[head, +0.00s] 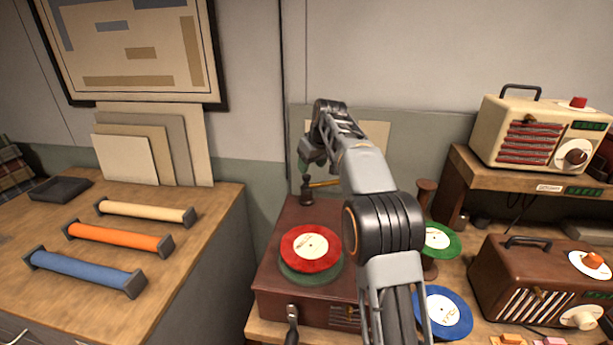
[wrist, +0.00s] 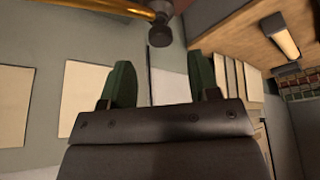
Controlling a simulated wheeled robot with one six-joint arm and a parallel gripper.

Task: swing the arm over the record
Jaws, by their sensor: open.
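A red record (head: 310,240) with a pale label lies on the green platter (head: 312,279) of a brown record player (head: 276,292). The brass tone arm (head: 324,184) sits at the player's back on a dark post (head: 307,192), partly hidden behind my arm. My gripper (head: 304,164) is just above or behind that post, and its fingers are small in the head view. In the wrist view my gripper (wrist: 161,62) is open, its two green fingers apart with nothing between them. The tone arm (wrist: 115,9) and a dark knob (wrist: 160,33) show beyond the fingertips.
A green record (head: 440,240) on a spool stand and a blue record (head: 446,312) are right of the player. A cream radio (head: 520,130) and a brown radio (head: 530,278) stand further right. A left counter (head: 200,270) holds coloured rolls.

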